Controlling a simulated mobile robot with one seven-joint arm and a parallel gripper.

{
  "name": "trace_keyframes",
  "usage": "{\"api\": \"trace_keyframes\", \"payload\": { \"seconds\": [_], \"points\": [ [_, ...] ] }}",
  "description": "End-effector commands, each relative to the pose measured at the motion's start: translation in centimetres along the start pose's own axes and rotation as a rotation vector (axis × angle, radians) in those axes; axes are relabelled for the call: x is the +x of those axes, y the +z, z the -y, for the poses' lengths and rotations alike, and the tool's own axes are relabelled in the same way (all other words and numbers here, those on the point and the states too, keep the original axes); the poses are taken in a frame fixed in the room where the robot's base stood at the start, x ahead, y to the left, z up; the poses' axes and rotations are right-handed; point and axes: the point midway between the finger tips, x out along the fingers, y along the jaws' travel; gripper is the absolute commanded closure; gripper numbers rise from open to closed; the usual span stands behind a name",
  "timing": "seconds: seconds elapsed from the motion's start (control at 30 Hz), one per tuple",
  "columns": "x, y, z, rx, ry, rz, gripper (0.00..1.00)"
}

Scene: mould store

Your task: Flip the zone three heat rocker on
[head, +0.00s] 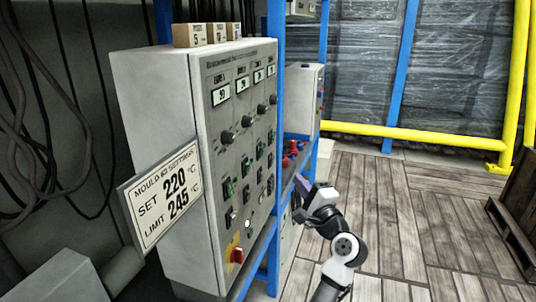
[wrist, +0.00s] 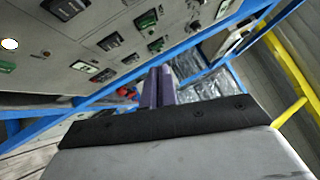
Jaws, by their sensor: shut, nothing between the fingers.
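A pale grey control cabinet (head: 203,150) stands left of centre in the head view. Its front has several displays (head: 257,75) in a row, dark knobs (head: 261,108) below them, and rows of green or dark rockers. The rocker in the third column (head: 259,150) appears to be zone three's, but its label is too small to read and I cannot tell its position. Rockers also show in the wrist view (wrist: 147,19), tilted. My gripper (head: 301,184) is shut and empty, right of the cabinet front and apart from it. Its purple fingers show in the wrist view (wrist: 158,86).
A red rotary switch (head: 237,256) is low on the panel. A sign (head: 162,195) reading SET 220, LIMIT 245 juts out at left. Blue rack posts (head: 276,40) flank the cabinet. A yellow rail (head: 410,137) is behind.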

Motion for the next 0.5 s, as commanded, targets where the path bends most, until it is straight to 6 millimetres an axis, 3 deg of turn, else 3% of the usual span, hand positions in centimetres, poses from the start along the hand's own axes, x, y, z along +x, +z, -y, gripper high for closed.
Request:
{"api": "trace_keyframes", "payload": {
  "seconds": [0.27, 0.5],
  "points": [
    [0.6, 0.1, 0.1, 0.0, -0.001, 0.001, 1.0],
    [4.7, 0.2, 0.4, 0.001, -0.001, 0.003, 1.0]
  ]
}}
